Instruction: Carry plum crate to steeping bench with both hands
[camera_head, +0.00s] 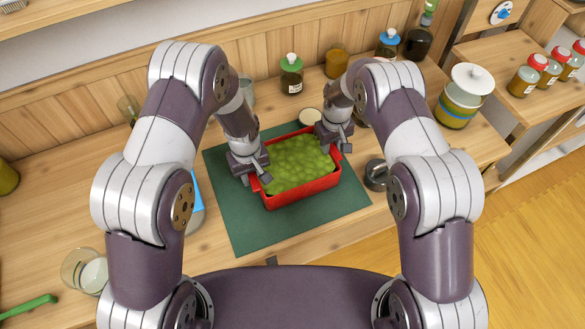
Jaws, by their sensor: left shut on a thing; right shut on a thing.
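A red crate (303,197) filled with green round fruit (298,164) sits on or just above a dark green mat (235,220) on the wooden bench. I cannot tell whether its underside touches the mat. My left gripper (259,177) is shut on the crate's left end. My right gripper (339,143) is shut on the crate's right end. The crate looks roughly level, turned slightly on the mat. The fingers hide parts of both crate ends.
A dark metal pot (377,175) is right of the mat. A lidded jar (464,97) and several red-capped jars (524,78) are further right. Glassware (84,271) stands front left.

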